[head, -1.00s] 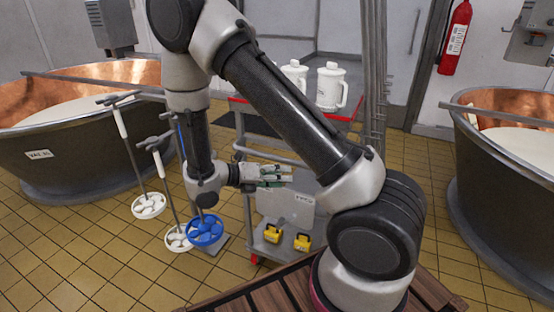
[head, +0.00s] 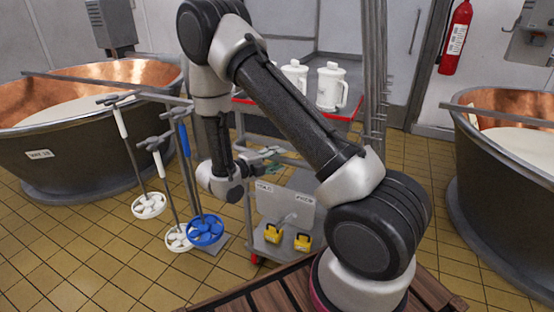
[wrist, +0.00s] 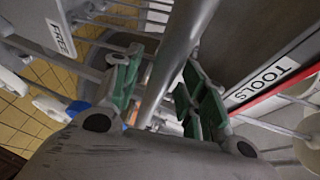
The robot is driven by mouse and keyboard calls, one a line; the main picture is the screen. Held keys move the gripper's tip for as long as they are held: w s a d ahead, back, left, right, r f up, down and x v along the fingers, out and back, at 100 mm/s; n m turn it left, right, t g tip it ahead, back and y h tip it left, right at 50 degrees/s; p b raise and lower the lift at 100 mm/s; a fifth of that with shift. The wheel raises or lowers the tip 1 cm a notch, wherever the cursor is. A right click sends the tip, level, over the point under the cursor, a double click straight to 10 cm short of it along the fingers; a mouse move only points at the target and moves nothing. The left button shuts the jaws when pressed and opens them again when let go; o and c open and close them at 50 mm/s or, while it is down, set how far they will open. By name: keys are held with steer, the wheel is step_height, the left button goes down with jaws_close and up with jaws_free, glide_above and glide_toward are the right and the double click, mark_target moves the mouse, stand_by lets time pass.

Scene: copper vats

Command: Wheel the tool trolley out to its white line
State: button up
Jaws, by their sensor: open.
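The tool trolley stands ahead of me, with a red-edged top shelf (head: 352,117) and a grey lower shelf (head: 288,250). Contact with the bar cannot be told. My arm hides part of the trolley. No white floor line shows.
White jugs (head: 330,87) stand on the top shelf and yellow items (head: 303,242) on the lower one. Stirrers with white and blue heads (head: 205,230) hang to the left. Copper vats stand left (head: 80,150) and right (head: 500,190). Tiled floor is open between.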

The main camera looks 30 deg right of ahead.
steer(key=shift+w+d, duration=0.1)
steer(key=shift+d, duration=0.3)
jaws_close()
steer(key=shift+f, duration=0.1)
steer(key=shift+a, duration=0.1)
